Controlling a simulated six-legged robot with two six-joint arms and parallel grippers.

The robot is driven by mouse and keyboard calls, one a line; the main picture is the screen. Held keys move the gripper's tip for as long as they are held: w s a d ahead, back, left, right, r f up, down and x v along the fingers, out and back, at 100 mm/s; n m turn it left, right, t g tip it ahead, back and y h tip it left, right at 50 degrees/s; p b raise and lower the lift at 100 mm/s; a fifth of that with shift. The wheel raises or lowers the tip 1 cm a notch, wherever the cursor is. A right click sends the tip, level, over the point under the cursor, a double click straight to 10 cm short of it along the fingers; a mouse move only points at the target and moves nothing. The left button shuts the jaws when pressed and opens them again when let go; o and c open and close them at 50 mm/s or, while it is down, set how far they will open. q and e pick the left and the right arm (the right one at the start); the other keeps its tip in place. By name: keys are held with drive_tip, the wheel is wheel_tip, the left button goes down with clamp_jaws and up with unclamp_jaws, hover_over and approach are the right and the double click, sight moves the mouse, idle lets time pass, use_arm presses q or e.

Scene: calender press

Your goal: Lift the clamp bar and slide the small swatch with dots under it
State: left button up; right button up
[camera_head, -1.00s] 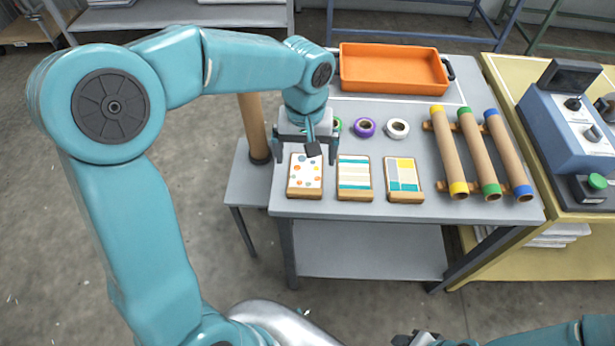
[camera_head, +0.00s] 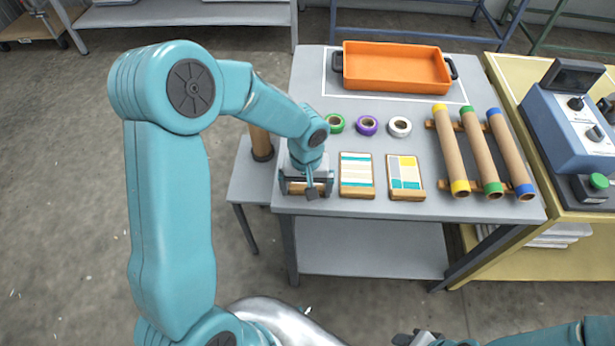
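My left gripper (camera_head: 306,189) is low over the left end of the row of swatch boards, with its fingers apart on either side of the dotted swatch's place. It hides nearly all of the small swatch with dots; only a strip of wooden edge (camera_head: 303,187) shows between the fingers. Whether the fingers touch it cannot be told. To its right lie a striped swatch (camera_head: 356,174) and a colour-block swatch (camera_head: 405,176), both flat on the grey table. I cannot make out a clamp bar. A part of my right gripper (camera_head: 416,339) shows at the bottom edge.
Green (camera_head: 335,123), purple (camera_head: 367,126) and white (camera_head: 399,127) tape rolls lie behind the swatches. An orange tray (camera_head: 395,66) is at the back. Three cardboard tubes (camera_head: 482,152) lie on a rack at right. A blue machine (camera_head: 567,125) stands on the yellow table.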

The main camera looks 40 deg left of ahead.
use_arm(q)
drive_tip(key=c, duration=0.8)
drive_tip(key=shift+o, duration=0.2)
drive_tip(key=shift+r, duration=0.15)
